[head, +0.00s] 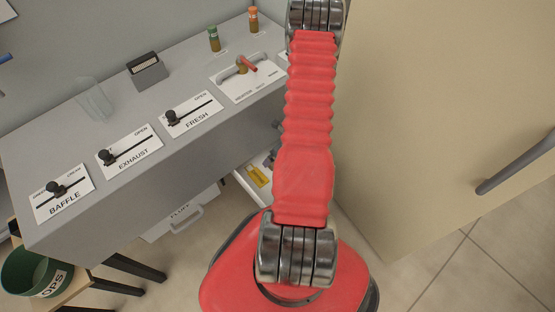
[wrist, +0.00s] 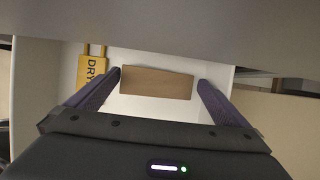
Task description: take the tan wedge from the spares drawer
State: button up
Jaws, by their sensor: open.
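The tan wedge (wrist: 156,83) lies in the white spares drawer (wrist: 138,107), seen in the wrist view as a brown block lying crosswise. My gripper (wrist: 160,84) is open, with one dark finger near each end of the wedge. A gap shows between the fingers and the wedge, and I cannot tell how far above it they are. In the head view the open drawer (head: 246,185) shows below the bench, partly hidden by my red arm. The wedge and my gripper are not visible there.
The grey bench (head: 60,224) overhangs the drawer, with sliders labelled BAFFLE, EXHAUST and FRESH. A beige cabinet (head: 400,100) stands close on the right. A green bin (head: 20,275) is at lower left.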

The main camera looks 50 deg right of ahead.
jog(key=shift+x, duration=0.75)
jog(key=c, duration=0.8)
